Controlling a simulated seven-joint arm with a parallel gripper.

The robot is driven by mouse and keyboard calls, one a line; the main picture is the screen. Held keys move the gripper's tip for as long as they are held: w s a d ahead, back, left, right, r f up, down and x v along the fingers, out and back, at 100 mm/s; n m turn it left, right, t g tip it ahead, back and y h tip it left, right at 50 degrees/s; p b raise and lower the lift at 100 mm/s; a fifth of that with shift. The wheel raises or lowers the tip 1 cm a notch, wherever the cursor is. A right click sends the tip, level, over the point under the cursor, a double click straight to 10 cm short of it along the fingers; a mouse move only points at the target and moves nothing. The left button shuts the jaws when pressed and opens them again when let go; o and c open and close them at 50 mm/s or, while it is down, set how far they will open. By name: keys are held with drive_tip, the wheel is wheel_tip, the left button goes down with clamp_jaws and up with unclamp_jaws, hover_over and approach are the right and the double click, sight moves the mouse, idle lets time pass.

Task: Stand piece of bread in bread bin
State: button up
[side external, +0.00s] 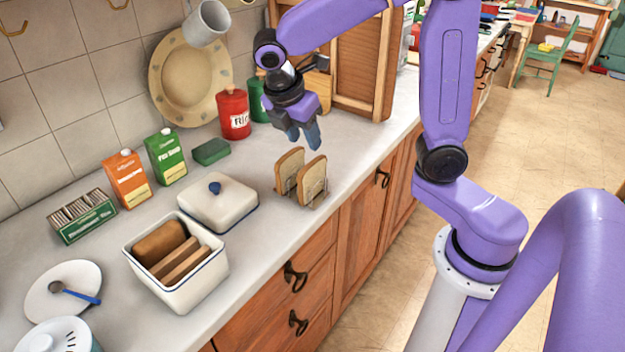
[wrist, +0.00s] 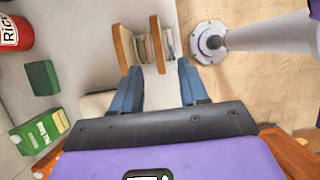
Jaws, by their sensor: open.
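Two pieces of bread stand upright in a wire rack (side external: 284,192) near the counter's front edge, a left piece (side external: 290,168) and a right piece (side external: 312,180). In the wrist view the two pieces show as a left one (wrist: 126,47) and a right one (wrist: 157,44). My gripper (side external: 304,140) is open and empty above and behind the rack; its blue fingers (wrist: 160,85) point toward the bread. The white bread bin (side external: 190,290) with a blue rim stands open at the front left, holding a brown loaf (side external: 158,243) and slices (side external: 186,260).
The bin's white lid (side external: 217,203) with a blue knob lies between bin and rack. Cartons (side external: 127,178), a green block (side external: 211,151) and a red tin (side external: 234,114) stand along the wall. A plate with a spoon (side external: 62,290) lies left of the bin.

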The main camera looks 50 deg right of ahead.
sight(312, 163)
drive_tip(key=x, duration=1)
drive_tip(key=shift+w+f, duration=0.1)
drive_tip(key=shift+w, duration=0.05)
drive_tip(key=shift+f, duration=0.2)
drive_tip(key=shift+f, duration=0.25)
idle(0.3)
clamp_jaws()
